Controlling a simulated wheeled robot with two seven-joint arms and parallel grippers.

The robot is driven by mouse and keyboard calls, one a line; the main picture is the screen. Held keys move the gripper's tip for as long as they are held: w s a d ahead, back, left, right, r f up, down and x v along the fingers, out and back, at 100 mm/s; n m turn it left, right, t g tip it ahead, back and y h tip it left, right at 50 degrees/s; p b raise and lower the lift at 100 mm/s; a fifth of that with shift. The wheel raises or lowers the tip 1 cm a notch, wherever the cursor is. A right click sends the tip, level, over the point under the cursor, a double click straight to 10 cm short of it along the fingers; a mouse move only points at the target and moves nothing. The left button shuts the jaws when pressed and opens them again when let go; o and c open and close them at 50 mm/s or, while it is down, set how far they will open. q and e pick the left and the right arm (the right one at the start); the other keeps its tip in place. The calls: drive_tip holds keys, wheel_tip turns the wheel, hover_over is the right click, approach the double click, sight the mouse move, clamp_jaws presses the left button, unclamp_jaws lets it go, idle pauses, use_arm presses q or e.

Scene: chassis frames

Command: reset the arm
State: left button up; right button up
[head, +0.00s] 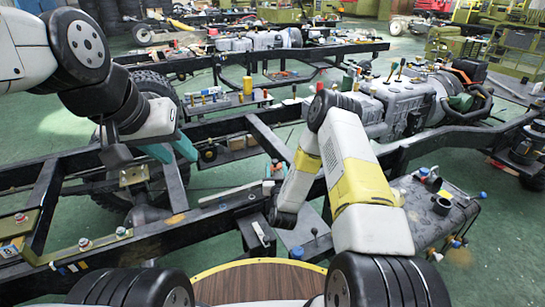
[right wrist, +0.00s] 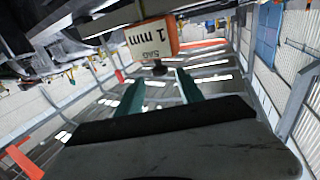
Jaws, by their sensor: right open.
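My left gripper (head: 172,150) hangs over the chassis frame at the left of the head view. Its teal fingers are apart, with nothing visible between them. My right arm (head: 365,190) rises from the bottom of the head view, bends at the elbow and comes down near the middle of the frame. Its fingers cannot be made out there. In the right wrist view my right gripper (right wrist: 158,84) shows two teal fingers, open and empty. A white and orange box (right wrist: 145,40) with an upside-down "1 mm" label appears beyond the fingertips.
Dark chassis rails (head: 215,127) run across the head view. A grey engine (head: 395,100) sits on the rails at the right. A dark tray (head: 440,205) with small parts is beside my right arm. A yellow cylinder (head: 247,85) stands further back.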

drive_tip(key=shift+r, duration=0.1)
wheel_tip(320, 180, up, 19)
drive_tip(key=w+n+g+y, duration=0.2)
drive_tip(key=g+y, duration=0.1)
drive_tip(key=g, duration=0.1)
drive_tip(key=s+d+r+g, duration=0.3)
drive_tip(key=s+r, duration=0.7)
drive_tip(key=s, duration=0.2)
drive_tip(key=s+d+r+g, duration=0.1)
drive_tip(key=s+r+g, duration=0.1)
drive_tip(key=s, duration=1.2)
drive_tip(key=s+d+r+m+g, duration=0.1)
drive_tip(key=s+d+r+g, duration=0.1)
drive_tip(key=s, duration=1.1)
drive_tip(key=shift+s+d+r+g+h, duration=0.15)
drive_tip(key=shift+s+d+g+h, duration=0.15)
drive_tip(key=shift+s+g+h, duration=0.1)
